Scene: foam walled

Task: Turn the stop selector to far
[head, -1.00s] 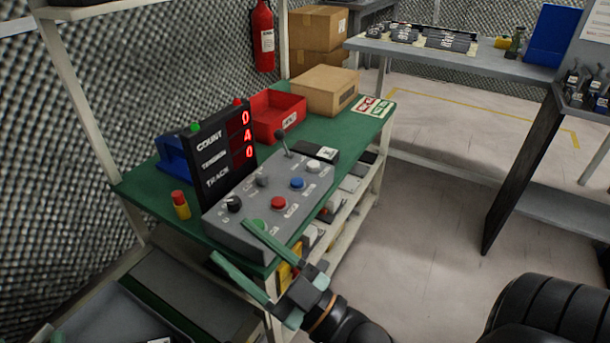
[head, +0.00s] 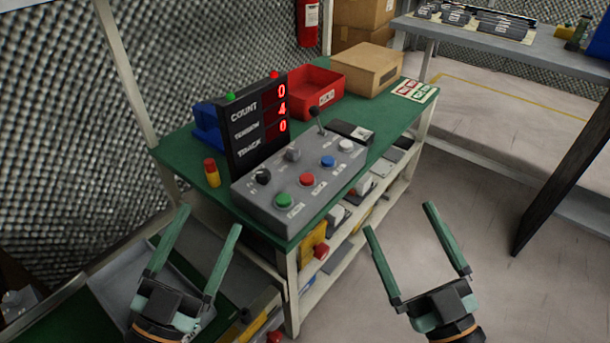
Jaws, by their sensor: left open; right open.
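A grey control box (head: 325,191) stands on the green bench. On its top are a black rotary knob (head: 263,176) at the left and a grey rotary knob (head: 292,154) behind. The labels are too small to read, so I cannot tell which is the stop selector or its setting. Green (head: 284,200), red (head: 307,180), blue (head: 328,161) and white (head: 346,145) buttons line the front, and a lever (head: 318,121) stands at the back. My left gripper (head: 212,218) is open and empty, in front of the bench's left part. My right gripper (head: 399,217) is open and empty, right of the bench front.
A display (head: 257,122) reading 0, 4, 0 stands behind the box. A red and yellow cylinder (head: 212,173) stands left of it. A red bin (head: 320,92) and a cardboard box (head: 368,70) occupy the bench's far end.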

